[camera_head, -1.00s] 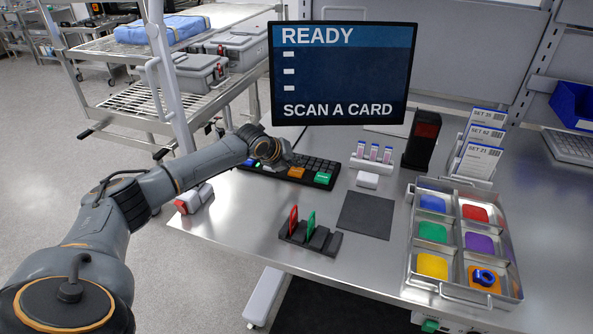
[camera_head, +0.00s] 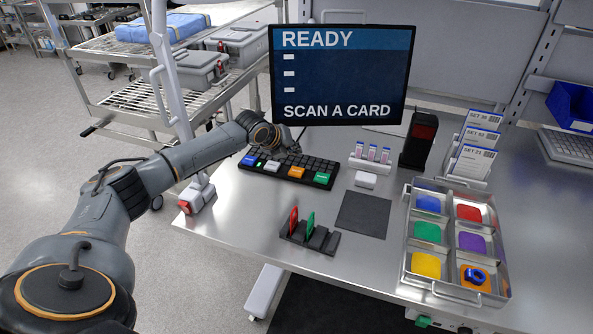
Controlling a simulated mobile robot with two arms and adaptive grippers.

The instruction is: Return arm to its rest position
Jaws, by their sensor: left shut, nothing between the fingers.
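My left arm (camera_head: 205,152) reaches in from the left, over the table's left edge. Its gripper (camera_head: 291,146) is small in view, shut and empty, at the far side of the black keyboard (camera_head: 318,167), below the monitor. The fingertips are hard to make out against the dark keys. The keyboard has blue, white, orange and green keys at its front. I cannot tell whether the gripper touches it. My right gripper is not in view.
The monitor (camera_head: 342,75) reads "READY" and "SCAN A CARD". A card rack (camera_head: 325,243) holds a red and a green card. A metal tray (camera_head: 408,248) has coloured compartments, one with a blue ring. A black scanner (camera_head: 418,139) and a wire cart (camera_head: 135,101) stand behind.

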